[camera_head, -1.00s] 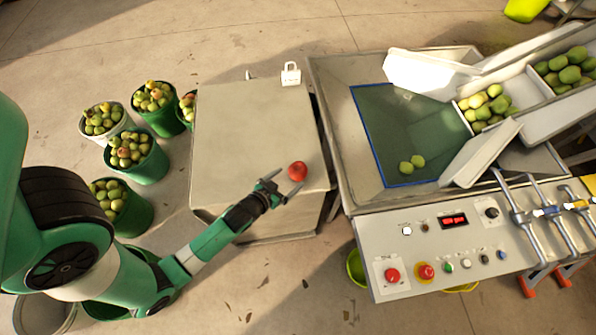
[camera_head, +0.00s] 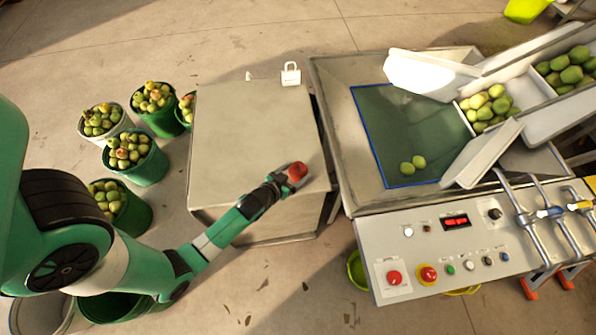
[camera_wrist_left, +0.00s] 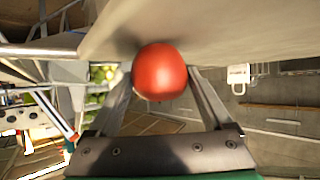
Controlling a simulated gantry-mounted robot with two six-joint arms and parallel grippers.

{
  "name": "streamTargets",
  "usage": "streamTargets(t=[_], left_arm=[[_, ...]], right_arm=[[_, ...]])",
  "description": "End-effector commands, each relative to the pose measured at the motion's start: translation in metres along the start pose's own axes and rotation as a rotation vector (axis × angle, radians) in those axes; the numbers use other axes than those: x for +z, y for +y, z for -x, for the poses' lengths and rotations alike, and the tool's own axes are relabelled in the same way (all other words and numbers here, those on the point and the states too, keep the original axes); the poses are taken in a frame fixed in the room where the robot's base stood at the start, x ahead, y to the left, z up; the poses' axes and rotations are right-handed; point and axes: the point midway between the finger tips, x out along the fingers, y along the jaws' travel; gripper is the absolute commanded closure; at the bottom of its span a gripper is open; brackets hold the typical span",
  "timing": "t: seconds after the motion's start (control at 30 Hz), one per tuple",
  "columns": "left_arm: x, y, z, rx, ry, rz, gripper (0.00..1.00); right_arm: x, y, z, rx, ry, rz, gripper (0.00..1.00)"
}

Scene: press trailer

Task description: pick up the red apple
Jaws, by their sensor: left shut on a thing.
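The red apple (camera_head: 297,171) is at the right side of the beige box top (camera_head: 250,125) in the head view. My left gripper (camera_head: 289,175) reaches it from the lower left and is shut on it. In the left wrist view the apple (camera_wrist_left: 161,71) sits between the two fingers of my left gripper (camera_wrist_left: 160,85), one on each side. The box surface is right by the apple; I cannot tell whether they touch. My right gripper is not in view.
Buckets of fruit (camera_head: 142,160) stand left of the box. A metal press tray (camera_head: 400,125) with two green fruits and a control panel (camera_head: 455,250) with buttons is to the right. A small white padlock-shaped object (camera_head: 291,74) is at the box's far edge.

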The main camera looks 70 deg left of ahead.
Motion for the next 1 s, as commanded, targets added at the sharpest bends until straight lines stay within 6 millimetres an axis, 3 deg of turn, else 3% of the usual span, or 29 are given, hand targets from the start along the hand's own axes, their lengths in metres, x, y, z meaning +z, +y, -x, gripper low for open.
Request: streamTargets(t=[0.37, 0.57, 0.67, 0.8, 1.0], left_arm=[[-0.005, 0.000, 0.003, 0.000, 0.001, 0.000, 0.80], [-0.031, 0.000, 0.017, 0.001, 0.004, 0.001, 0.80], [-0.041, 0.009, 0.040, 0.005, 0.001, -0.005, 0.80], [-0.064, 0.027, 0.086, 0.009, 0.003, -0.006, 0.81], [-0.056, 0.054, 0.135, 0.012, 0.001, -0.010, 0.81]], right_arm=[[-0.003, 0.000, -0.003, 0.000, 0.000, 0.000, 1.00], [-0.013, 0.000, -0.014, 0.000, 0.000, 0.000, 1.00], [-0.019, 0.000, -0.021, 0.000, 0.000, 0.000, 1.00], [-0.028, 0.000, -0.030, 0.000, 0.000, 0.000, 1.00], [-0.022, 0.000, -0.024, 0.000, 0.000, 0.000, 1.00]])
